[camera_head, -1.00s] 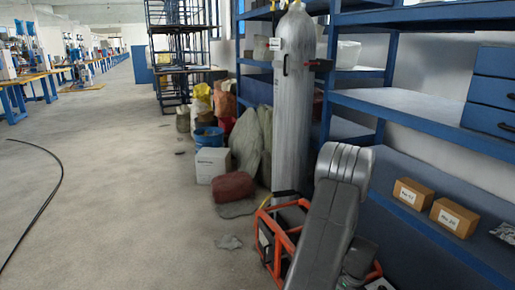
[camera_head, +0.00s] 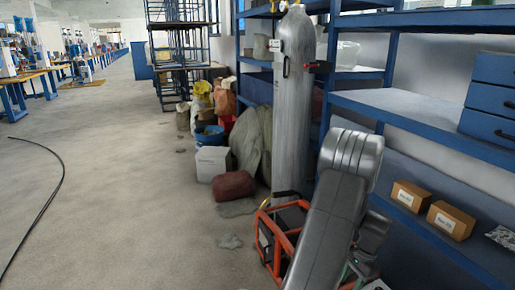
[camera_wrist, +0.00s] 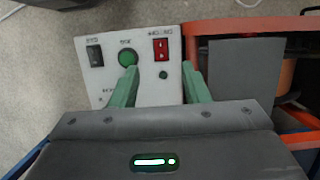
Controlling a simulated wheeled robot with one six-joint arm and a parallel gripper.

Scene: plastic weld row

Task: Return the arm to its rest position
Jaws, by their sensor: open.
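My gripper (camera_wrist: 158,82) shows in the wrist view with its two green fingers apart and nothing between them. Behind the fingers is a white control panel (camera_wrist: 146,90) with a dark switch, a round green button (camera_wrist: 127,57) and a red switch (camera_wrist: 161,49). I cannot tell how far the fingertips are from the panel. In the head view my grey arm is folded at the lower right, in front of an orange-framed machine (camera_head: 265,240). My gripper is mostly hidden there behind the arm, low in the picture.
Blue shelving (camera_head: 420,115) stands close on the right, with two cardboard boxes (camera_head: 411,196) (camera_head: 450,220) on a low shelf. A tall grey gas cylinder (camera_head: 292,110) stands behind the machine. A dark red sack (camera_head: 233,185) and a white box (camera_head: 212,163) lie beyond. The left floor is open, with a black cable (camera_head: 48,195).

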